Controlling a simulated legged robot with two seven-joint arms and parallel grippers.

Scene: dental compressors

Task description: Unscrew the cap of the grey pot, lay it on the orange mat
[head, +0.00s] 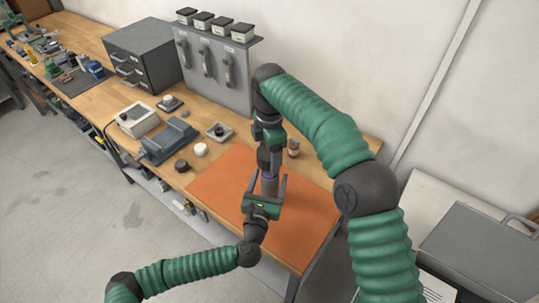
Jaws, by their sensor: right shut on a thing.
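The grey pot (269,188) stands on the orange mat (224,184), with a purple band near its top. My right gripper (267,168) points straight down over the pot and is shut at its top, on the cap. The cap is mostly hidden by the fingers, and I cannot tell whether it is still seated on the pot. My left gripper (267,187) comes in from the front with its two fingers spread, one on each side of the pot. A gap shows between the fingers and the pot.
A small brown bottle (293,149) stands behind the mat. Left of the mat are a black round piece (181,166), a white one (200,150), a small tray (219,132) and a blue-grey device (169,141). The mat's left part is clear.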

